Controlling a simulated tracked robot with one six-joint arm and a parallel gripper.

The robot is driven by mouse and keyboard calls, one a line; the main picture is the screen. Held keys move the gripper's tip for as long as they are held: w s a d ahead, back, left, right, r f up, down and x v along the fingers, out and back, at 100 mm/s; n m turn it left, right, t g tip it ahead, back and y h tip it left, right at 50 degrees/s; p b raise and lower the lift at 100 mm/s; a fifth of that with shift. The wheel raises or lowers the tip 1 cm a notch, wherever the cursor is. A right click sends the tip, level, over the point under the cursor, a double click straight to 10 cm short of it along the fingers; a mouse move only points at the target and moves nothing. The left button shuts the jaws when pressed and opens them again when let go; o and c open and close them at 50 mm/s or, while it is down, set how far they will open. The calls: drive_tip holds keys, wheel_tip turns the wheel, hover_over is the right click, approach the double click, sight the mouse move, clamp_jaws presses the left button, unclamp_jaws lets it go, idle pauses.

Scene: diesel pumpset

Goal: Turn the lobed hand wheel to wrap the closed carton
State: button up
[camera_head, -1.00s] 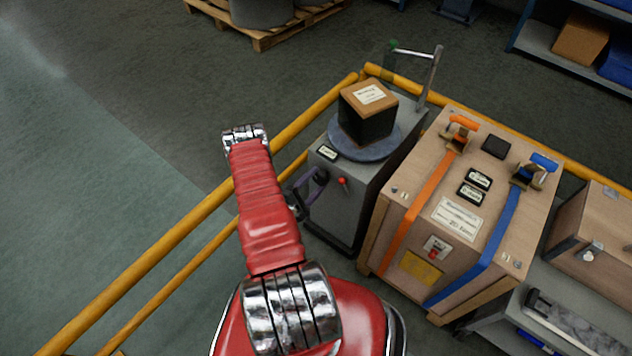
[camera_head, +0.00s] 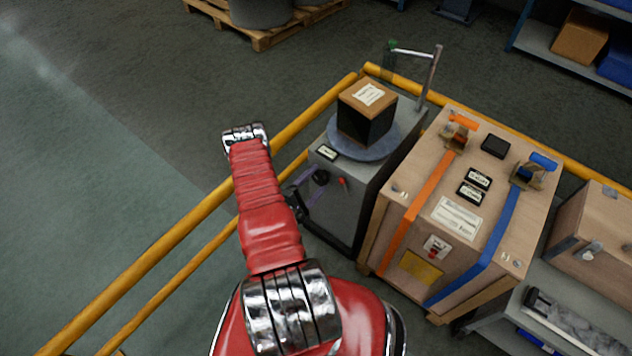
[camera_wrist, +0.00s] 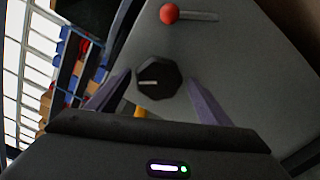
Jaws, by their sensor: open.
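The lobed hand wheel (camera_wrist: 158,79) is black with a pale line on its face, mounted on a grey panel. It shows between the two purple fingers of my gripper (camera_wrist: 157,90) in the wrist view. The fingers stand apart on either side of it, with visible gaps. In the head view my gripper (camera_head: 316,181) is at the front of the grey machine (camera_head: 343,205), and the wheel cannot be made out there. The closed carton (camera_head: 367,112), brown on top with dark sides and a white label, sits on the round turntable (camera_head: 347,150).
A red-knobbed lever (camera_wrist: 170,14) is above the wheel in the wrist view. A mast with a bar (camera_head: 428,75) rises behind the turntable. A strapped wooden crate (camera_head: 410,215) stands close on the right. Yellow rails (camera_head: 190,225) run along the left and behind.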

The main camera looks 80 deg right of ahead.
drive_tip(key=shift+w, duration=0.15)
drive_tip(key=v, duration=1.3)
drive_tip(key=shift+a, duration=0.35)
drive_tip(key=shift+w, duration=0.15)
drive_tip(key=n, duration=0.4)
drive_tip(key=w+n+g, duration=0.1)
drive_tip(key=n, duration=0.3)
drive_tip(key=n+g+y, duration=0.1)
drive_tip(key=n, duration=0.4)
drive_tip(key=shift+w+d+r, duration=0.15)
drive_tip(key=shift+w+d, duration=0.05)
drive_tip(key=shift+x, duration=6.85)
